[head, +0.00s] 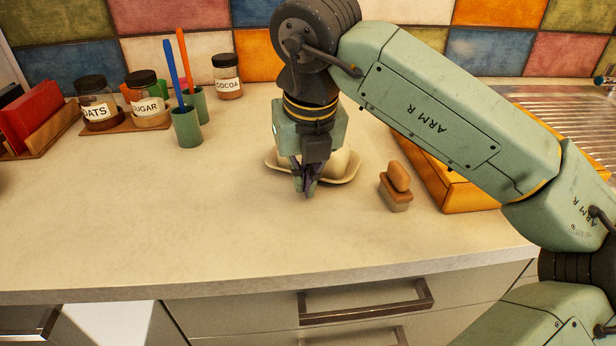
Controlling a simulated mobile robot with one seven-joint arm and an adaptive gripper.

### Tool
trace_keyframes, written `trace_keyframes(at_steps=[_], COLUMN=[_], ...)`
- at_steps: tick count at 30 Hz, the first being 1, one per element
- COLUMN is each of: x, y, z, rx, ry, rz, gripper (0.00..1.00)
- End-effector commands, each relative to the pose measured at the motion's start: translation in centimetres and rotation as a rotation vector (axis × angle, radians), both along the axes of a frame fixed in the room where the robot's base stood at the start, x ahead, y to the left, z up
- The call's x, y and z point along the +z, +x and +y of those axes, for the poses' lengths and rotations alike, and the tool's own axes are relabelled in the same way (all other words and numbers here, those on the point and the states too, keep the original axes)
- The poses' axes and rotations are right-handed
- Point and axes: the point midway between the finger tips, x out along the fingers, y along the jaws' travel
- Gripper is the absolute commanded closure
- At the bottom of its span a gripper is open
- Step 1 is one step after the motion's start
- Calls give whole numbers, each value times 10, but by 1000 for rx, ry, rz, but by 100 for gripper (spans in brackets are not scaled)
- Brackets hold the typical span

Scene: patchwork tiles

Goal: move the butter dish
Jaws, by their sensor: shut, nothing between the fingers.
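The butter dish (343,165) is a cream dish with a shallow flared tray and a rounded top. It sits on the counter toward the back middle, partly hidden behind my gripper. My gripper (306,192) points down in front of the dish's left part as seen here. Its dark fingers are shut with nothing between them. I cannot tell whether the fingers touch the dish.
A small wooden-handled brush (397,186) stands right of the dish, before an orange wooden box (470,198) partly behind my arm. Jars, a cocoa jar (228,77) and green cups (187,127) stand back left. The front left counter (150,225) is clear.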

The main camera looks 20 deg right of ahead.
Motion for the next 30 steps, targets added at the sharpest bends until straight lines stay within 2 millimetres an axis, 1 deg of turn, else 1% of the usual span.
trace_keyframes(at_steps=[10,12,14,17,21,24,27,30], x=[0,-1,-2,-3,-1,0,-1,-1], y=[2,7,16,42,81,103,117,122], z=[0,0,-2,-4,-9,-12,-14,-15], rx=[0,1,0,0,-1,-1,-1,-1], ry=[0,0,0,-1,0,1,0,0], rz=[0,1,1,2,2,3,2,1], gripper=[100,100,100,100,100,100,100,100])
